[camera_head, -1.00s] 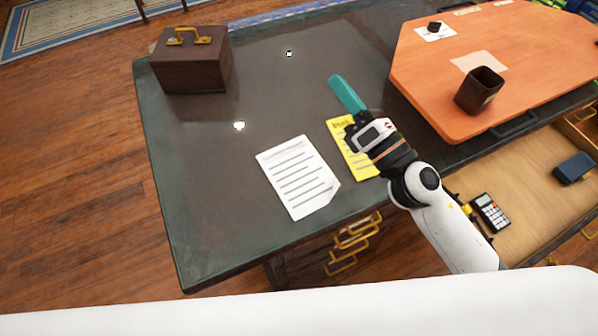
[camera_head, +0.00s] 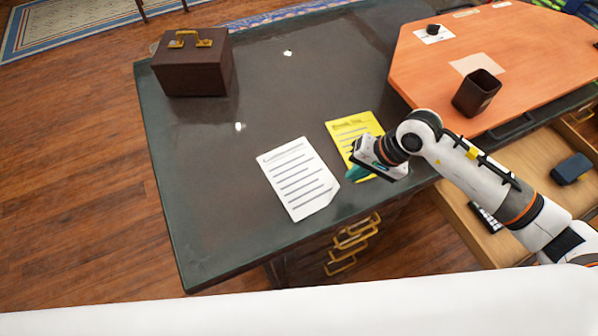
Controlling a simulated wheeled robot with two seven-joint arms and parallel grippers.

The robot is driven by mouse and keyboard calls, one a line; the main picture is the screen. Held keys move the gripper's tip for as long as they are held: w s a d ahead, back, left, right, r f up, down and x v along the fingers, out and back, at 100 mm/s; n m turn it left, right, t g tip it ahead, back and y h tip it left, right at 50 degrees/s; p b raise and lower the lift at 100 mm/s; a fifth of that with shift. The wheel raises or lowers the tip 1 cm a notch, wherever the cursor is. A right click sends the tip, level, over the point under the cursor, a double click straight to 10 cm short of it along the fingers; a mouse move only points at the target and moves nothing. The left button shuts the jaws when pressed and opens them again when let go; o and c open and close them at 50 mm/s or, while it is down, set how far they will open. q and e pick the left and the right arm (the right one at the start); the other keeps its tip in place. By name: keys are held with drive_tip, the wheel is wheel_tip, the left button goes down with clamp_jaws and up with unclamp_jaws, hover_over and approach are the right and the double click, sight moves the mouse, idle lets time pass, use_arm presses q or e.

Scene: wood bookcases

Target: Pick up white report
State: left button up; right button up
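The white report (camera_head: 298,180) is a white sheet with dark lines of text. It lies flat on the dark desk near its front edge. A yellow sheet (camera_head: 350,128) lies just to its right, partly covered by my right arm. My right gripper (camera_head: 357,174) has teal fingers and is just right of the white report, over the lower part of the yellow sheet. Its fingers point left and down, and I cannot tell how far apart they are. Nothing shows held in it. My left gripper is not in view.
A brown case (camera_head: 192,72) with gold handles stands at the desk's back left. An orange board (camera_head: 430,80) with a dark cup (camera_head: 477,93) is at the right. An open drawer (camera_head: 545,165) sits below it. The dark desk (camera_head: 215,190) is clear left of the report.

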sight(340, 184)
drive_tip(key=shift+x, duration=0.95)
drive_tip(key=p+x, duration=0.2)
drive_tip(key=x, duration=0.3)
drive_tip(key=shift+a+f, duration=0.1)
drive_tip(key=shift+f, duration=0.1)
clamp_jaws()
